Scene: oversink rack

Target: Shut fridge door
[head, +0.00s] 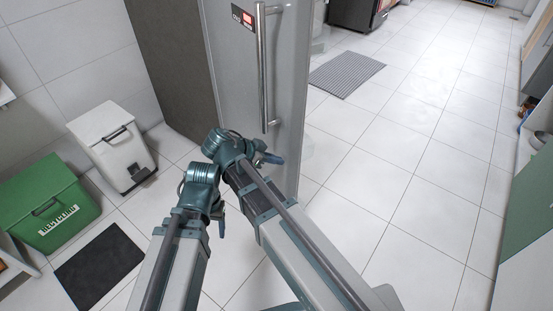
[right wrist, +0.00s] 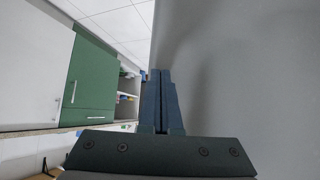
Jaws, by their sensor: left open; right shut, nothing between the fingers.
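The fridge door (head: 228,75) is a tall grey panel with a long vertical handle (head: 263,75) and a small red display, at the top middle of the head view. How far it stands open is hard to tell. My right gripper (head: 272,159) is shut and empty, low at the door, just below the handle. In the right wrist view its closed fingers (right wrist: 161,100) are beside a plain grey surface (right wrist: 245,75), probably the door; contact cannot be told. My left gripper (head: 221,228) is open and empty, lower and to the left, pointing down, apart from the door.
A white bin (head: 112,150), a green bin (head: 45,205) and a black mat (head: 100,266) are on the left. A grey striped mat (head: 347,74) lies beyond the door. The tiled floor (head: 400,190) to the right is clear. A green cabinet (head: 528,205) stands at the right edge.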

